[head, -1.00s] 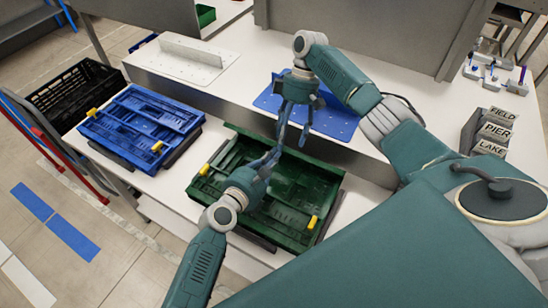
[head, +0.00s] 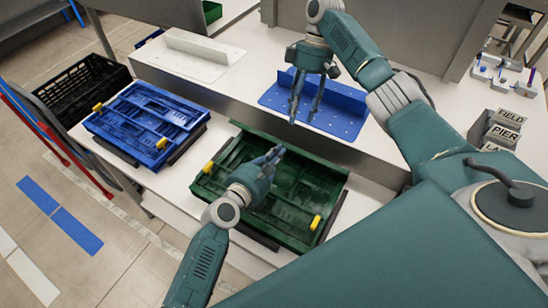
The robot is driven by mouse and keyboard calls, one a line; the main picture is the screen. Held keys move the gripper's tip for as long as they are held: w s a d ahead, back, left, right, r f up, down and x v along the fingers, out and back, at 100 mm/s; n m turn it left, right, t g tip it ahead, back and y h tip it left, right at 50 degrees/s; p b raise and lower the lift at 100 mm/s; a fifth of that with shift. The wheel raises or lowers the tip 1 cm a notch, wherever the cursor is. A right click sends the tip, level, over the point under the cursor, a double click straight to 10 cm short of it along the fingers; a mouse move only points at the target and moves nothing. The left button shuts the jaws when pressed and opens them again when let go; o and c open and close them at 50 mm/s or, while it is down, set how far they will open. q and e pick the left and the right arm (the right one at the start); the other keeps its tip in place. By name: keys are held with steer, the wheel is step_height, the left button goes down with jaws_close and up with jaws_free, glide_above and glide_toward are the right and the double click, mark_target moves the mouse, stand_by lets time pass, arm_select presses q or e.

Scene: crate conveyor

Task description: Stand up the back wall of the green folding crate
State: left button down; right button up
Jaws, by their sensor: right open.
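The green folding crate (head: 335,187) sits on the white ledge in the middle of the head view, with a yellow latch (head: 208,167) on its left side and another yellow latch (head: 316,222) on its right. Its panels look low and folded down; I cannot tell which is the back wall. My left gripper (head: 278,152) reaches over the crate's middle, its fingers close together, and partly covers the panels; I cannot tell whether it touches them. My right gripper (head: 306,116) is open and empty, above and behind the crate's far edge, in front of the blue plate.
A blue folded crate (head: 150,125) lies to the left, with a black crate (head: 80,88) beyond it. Behind the green crate are a raised counter step, a blue angled plate (head: 335,122) and a white angled plate (head: 185,60). Lettered blocks (head: 503,133) stand at right.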

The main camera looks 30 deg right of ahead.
arm_select(q)
steer(key=v, duration=0.8)
steer(key=shift+s+d+f, duration=0.1)
steer(key=shift+f, duration=0.1)
